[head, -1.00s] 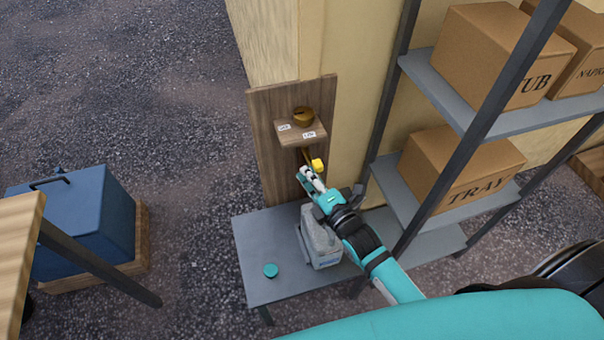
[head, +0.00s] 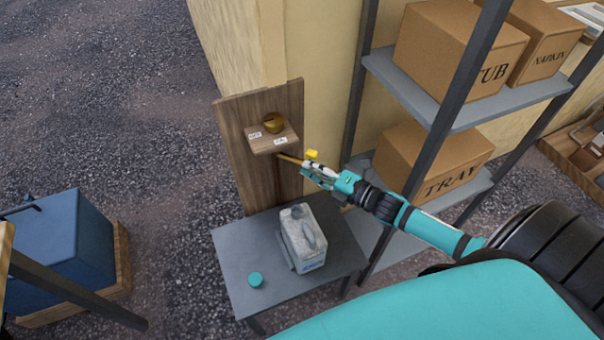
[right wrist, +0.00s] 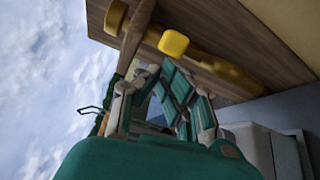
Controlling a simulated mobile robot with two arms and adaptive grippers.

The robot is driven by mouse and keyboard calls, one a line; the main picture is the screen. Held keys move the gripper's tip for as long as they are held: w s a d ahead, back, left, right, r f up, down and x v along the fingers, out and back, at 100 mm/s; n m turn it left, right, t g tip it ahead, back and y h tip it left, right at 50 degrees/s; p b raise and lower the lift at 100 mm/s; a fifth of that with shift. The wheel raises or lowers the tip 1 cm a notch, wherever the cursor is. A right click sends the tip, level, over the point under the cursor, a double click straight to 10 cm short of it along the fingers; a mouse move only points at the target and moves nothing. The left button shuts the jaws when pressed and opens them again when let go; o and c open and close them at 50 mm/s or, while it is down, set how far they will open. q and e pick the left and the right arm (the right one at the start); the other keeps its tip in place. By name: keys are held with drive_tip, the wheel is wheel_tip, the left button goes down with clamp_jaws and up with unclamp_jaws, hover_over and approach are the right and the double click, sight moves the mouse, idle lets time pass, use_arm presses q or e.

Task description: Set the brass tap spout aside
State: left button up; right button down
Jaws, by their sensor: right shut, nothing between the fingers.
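A brass rod-like piece (head: 287,158), likely the tap spout, sticks out below the small shelf on the upright wooden board. A yellow block-like knob (head: 312,155) shows at its outer end; it also shows in the right wrist view (right wrist: 173,43). My right gripper (head: 306,169) is shut and empty, right at the rod's outer end. In the right wrist view its fingertips (right wrist: 150,75) are just below the knob. I cannot tell whether they touch the spout. My left gripper is not in view.
A round brass piece (head: 274,123) sits on the small shelf (head: 266,142), which bears two labels. A grey jug (head: 303,238) and a teal lid (head: 255,280) stand on the grey table (head: 240,252). A rack (head: 465,115) with boxes stands right.

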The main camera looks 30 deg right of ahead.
drive_tip(key=shift+w+d+b, duration=0.1)
drive_tip(key=shift+w+d, duration=0.25)
drive_tip(key=shift+d, duration=0.3)
drive_tip(key=shift+w+d+b, duration=0.15)
drive_tip(key=shift+w+d, duration=0.2)
drive_tip(key=shift+d, duration=0.25)
drive_tip(key=shift+w+d+b, duration=0.1)
drive_tip(key=shift+w+d, duration=0.25)
drive_tip(key=shift+d, duration=0.3)
drive_tip(key=shift+r, duration=0.15)
wheel_tip(320, 180, up, 10)
drive_tip(key=shift+f, duration=0.2)
